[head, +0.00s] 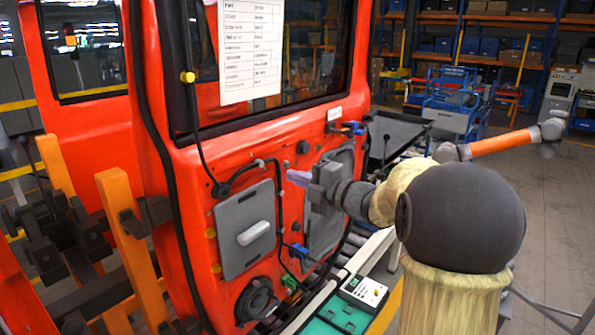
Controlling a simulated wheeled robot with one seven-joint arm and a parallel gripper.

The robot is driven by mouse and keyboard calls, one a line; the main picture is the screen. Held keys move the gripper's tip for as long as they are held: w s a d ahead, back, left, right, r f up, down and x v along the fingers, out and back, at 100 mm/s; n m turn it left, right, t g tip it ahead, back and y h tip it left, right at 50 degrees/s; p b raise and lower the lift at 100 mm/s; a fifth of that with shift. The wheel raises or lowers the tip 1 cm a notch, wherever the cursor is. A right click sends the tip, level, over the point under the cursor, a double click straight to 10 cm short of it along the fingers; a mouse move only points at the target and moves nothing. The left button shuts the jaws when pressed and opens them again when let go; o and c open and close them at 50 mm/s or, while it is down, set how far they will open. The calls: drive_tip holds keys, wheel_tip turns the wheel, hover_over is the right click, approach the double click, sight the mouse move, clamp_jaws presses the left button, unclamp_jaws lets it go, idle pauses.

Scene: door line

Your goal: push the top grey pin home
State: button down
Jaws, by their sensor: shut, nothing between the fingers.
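The red door (190,165) stands upright in the left half of the head view. A small grey pin (303,147) sticks out of its face below the window, above my gripper. I cannot tell how deep it sits. My gripper (291,177) is shut and empty, reaching in from the right close to the door face. Its pale purple fingertips are a little below and left of that pin. I cannot tell whether the tips touch the door. My gripper and wrist cover part of the door behind them.
A grey panel (245,232) with a white handle and black cables lie left of my gripper. A blue connector (354,128) sits to the right. A round black speaker (257,300) is below. A green tray (338,318) with a meter (363,291) stands at the bottom.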

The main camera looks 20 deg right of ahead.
sight(262, 164)
drive_tip(key=shift+a, duration=0.1)
drive_tip(key=x, duration=0.7)
drive_tip(key=shift+w+a+f+p, duration=0.1)
drive_tip(key=shift+a+p, duration=0.05)
drive_tip(key=shift+p, duration=0.25)
drive_tip(key=shift+w+a, duration=0.2)
drive_tip(key=shift+w, duration=0.05)
drive_tip(key=shift+w+a, duration=0.3)
drive_tip(key=shift+w, duration=0.1)
idle(2.1)
drive_tip(key=shift+d, duration=0.1)
drive_tip(key=shift+s+d+b, duration=0.3)
drive_tip(key=shift+s+b, duration=0.15)
drive_tip(key=shift+b+v, duration=0.95)
drive_tip(key=shift+v, duration=1.95)
